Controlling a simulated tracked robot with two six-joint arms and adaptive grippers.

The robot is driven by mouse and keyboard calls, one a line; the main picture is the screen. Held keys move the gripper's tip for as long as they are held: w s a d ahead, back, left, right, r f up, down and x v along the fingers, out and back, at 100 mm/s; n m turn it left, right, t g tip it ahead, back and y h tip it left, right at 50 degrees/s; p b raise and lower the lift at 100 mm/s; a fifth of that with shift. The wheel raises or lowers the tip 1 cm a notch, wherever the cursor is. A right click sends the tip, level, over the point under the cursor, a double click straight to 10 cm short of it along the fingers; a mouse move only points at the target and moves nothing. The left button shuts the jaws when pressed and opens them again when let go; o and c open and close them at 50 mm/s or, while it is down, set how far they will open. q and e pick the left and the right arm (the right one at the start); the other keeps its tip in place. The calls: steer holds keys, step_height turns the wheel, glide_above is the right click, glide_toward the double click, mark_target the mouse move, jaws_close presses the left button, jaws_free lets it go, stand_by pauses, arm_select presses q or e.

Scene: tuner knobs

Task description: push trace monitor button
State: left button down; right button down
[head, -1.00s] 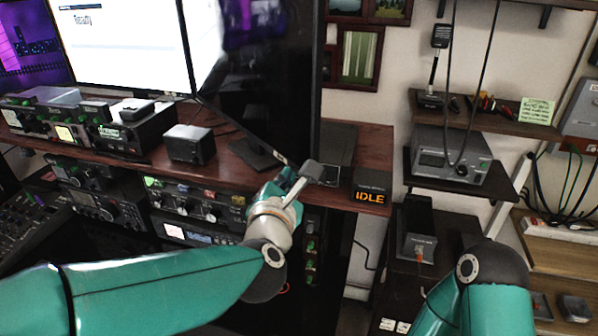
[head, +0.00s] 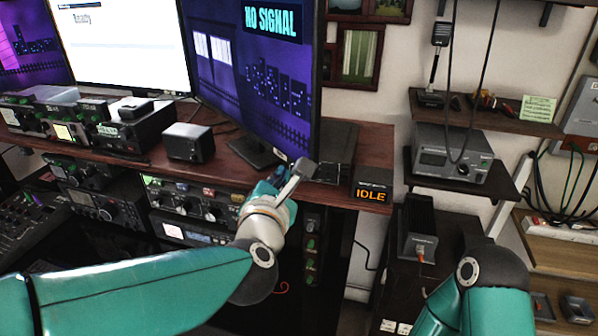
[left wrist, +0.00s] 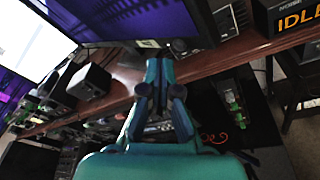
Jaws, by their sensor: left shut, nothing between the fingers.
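The right-hand monitor (head: 262,85), which I take to be the trace monitor, stands on the upper desk and shows a purple city picture with "NO SIGNAL". Its button cannot be made out in either view. My left gripper (head: 300,172) is shut and empty at the desk's front edge, close below the monitor's lower right corner. I cannot tell whether it touches anything. In the left wrist view the closed fingers (left wrist: 158,68) point toward the monitor's lower edge (left wrist: 135,38). My right arm shows at the lower right, but its gripper is out of view.
An "IDLE" display box (head: 371,188) sits on the desk right of my left gripper. A small black speaker box (head: 189,142) stands left of the monitor. Radio units (head: 195,200) fill the rack below the desk. A white-screen monitor (head: 125,50) stands to the left.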

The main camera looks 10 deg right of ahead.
arm_select(q)
steer(key=shift+a, duration=0.1)
steer(key=s+a+b, duration=0.2)
steer(key=a, duration=0.1)
steer(key=s+a, duration=0.1)
steer(key=a, duration=0.1)
steer(key=shift+s+b, duration=0.1)
steer(key=shift+b, duration=0.3)
stand_by(0.3)
